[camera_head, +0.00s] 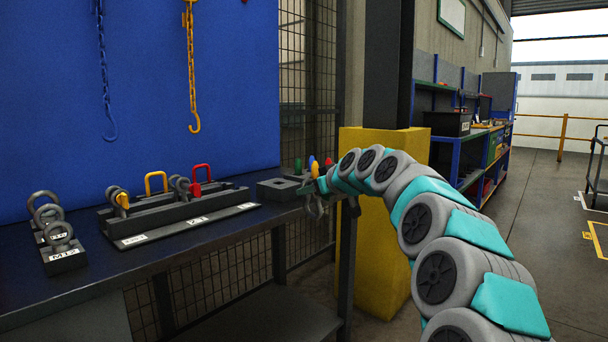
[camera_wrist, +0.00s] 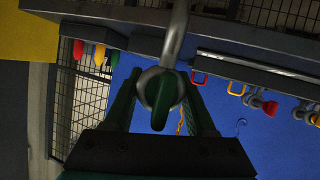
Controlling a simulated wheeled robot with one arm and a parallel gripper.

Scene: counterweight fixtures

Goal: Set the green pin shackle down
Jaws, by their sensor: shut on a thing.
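My gripper (camera_wrist: 160,92) is shut on the green pin shackle (camera_wrist: 182,32), a grey metal bow with a green pin (camera_wrist: 161,98) between my two fingers. In the head view my gripper (camera_head: 322,190) is at the bench's right end, and the grey bow (camera_head: 314,207) hangs below it, apart from the bench top. The dark bench (camera_head: 180,258) lies to its left. A long dark rack (camera_head: 170,222) with white labels on the bench holds several shackles, among them a yellow one (camera_head: 156,182) and a red one (camera_head: 202,172). My arm hides part of the area behind.
A dark block with an opening (camera_head: 278,188) sits on the bench near my gripper. Eye bolts on labelled blocks (camera_head: 62,250) stand at the left. A yellow post base (camera_head: 380,225) stands behind my arm. The bench front has free room.

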